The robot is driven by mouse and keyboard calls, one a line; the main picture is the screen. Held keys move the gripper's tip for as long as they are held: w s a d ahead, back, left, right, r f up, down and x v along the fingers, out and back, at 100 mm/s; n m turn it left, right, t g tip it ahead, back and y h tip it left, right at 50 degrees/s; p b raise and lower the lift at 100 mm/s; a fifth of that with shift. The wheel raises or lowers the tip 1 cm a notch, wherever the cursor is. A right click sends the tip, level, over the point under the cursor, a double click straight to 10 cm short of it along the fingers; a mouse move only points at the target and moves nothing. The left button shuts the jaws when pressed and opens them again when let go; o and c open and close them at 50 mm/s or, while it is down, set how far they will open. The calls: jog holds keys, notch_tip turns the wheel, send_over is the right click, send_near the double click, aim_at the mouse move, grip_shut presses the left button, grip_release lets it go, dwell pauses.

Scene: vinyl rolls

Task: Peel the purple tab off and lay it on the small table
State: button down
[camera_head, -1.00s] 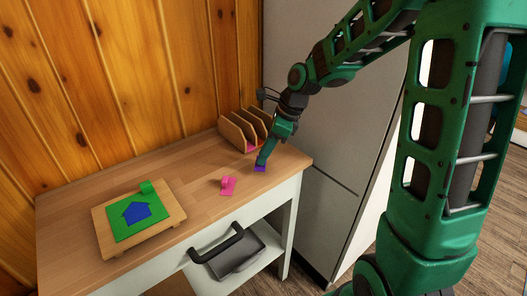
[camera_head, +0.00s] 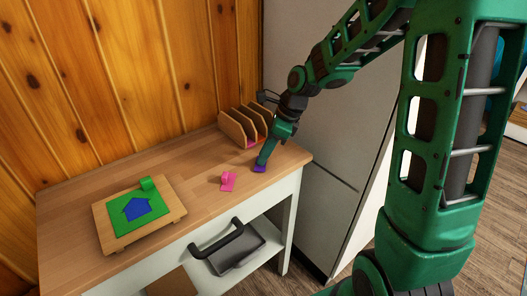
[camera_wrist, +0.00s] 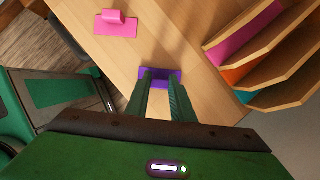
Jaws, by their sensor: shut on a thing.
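The purple tab (camera_head: 259,169) is on the wooden counter near its right front corner. In the wrist view the purple piece (camera_wrist: 160,72) shows between and beyond my fingertips. My gripper (camera_head: 264,160) points down at it and is shut on it; the fingertips hide part of it. I cannot tell whether the piece is clear of the counter. A small wooden table (camera_head: 112,241) stands at the left of the counter. It bears a green sheet (camera_head: 125,226) with a blue house shape (camera_head: 137,210) and a curled green end (camera_head: 148,184).
A pink piece with a raised curl (camera_head: 228,182) lies left of my gripper. A wooden rack (camera_head: 233,131) with coloured sheets stands behind it. A grey fridge (camera_head: 330,140) is close on the right. The counter between the pink piece and the small table is clear.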

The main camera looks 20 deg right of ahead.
jog(key=shift+f, duration=0.25)
dwell(0.4)
jog(key=shift+c, duration=1.3)
grip_release()
jog(key=v, duration=0.9)
dwell(0.6)
dwell(0.4)
jog(key=s+d+n+h, duration=0.1)
jog(key=s+d+n, duration=0.3)
jog(key=s, duration=0.5)
jog(key=s+d+f+n+g+h, duration=0.1)
jog(key=s+d+n, duration=0.4)
jog(key=s, duration=0.5)
jog(key=s+d+n+g+h, duration=0.1)
jog(key=s+d+n, duration=0.3)
jog(key=s+n, duration=0.4)
jog(key=shift+s+d+f+n+h, duration=0.2)
jog(key=shift+s+f+n+h, duration=0.15)
jog(key=shift+s, duration=0.7)
